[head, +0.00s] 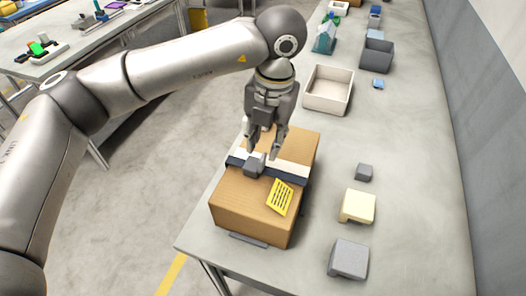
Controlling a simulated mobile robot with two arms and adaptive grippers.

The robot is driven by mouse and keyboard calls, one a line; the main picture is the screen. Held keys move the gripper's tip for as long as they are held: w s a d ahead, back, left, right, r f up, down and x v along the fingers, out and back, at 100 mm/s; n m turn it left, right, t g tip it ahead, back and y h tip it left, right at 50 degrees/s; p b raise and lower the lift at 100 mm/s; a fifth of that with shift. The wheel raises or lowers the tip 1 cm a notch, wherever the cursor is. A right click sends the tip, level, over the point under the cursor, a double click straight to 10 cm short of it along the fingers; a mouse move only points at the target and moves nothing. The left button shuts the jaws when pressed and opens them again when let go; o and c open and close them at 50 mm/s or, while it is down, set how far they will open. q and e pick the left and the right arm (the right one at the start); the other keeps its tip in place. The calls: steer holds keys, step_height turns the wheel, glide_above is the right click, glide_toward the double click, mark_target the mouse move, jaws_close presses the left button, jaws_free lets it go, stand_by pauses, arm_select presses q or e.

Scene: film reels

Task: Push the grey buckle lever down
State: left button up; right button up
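A brown cardboard box (247,208) stands on the near end of the grey table. A dark blue strap (289,178) crosses its top beside a white band (290,168). The grey buckle (254,167) sits on the strap; its lever cannot be told apart clearly from its body at this size. My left gripper (262,153) points down just above and behind the buckle. Its two fingers are apart, with nothing seen between them. Whether a fingertip touches the buckle I cannot tell. My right gripper is not in view.
A yellow label (280,197) lies on the box near the buckle. Right of the box are a small grey block (364,171), a cream block (357,206) and a grey block (348,259). A cream tray (328,105) and a grey bin (377,57) stand farther back.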

mark_target(263, 157)
arm_select(q)
steer(key=f, duration=0.3)
steer(key=shift+w+a+f+p, duration=0.2)
steer(key=shift+w+p, duration=0.05)
steer(key=shift+p, duration=0.1)
step_height(263, 157, down, 3)
steer(key=shift+r+p, duration=0.1)
steer(key=shift+p, duration=0.2)
steer(key=shift+w, duration=0.1)
steer(key=shift+c, duration=0.3)
jaws_close()
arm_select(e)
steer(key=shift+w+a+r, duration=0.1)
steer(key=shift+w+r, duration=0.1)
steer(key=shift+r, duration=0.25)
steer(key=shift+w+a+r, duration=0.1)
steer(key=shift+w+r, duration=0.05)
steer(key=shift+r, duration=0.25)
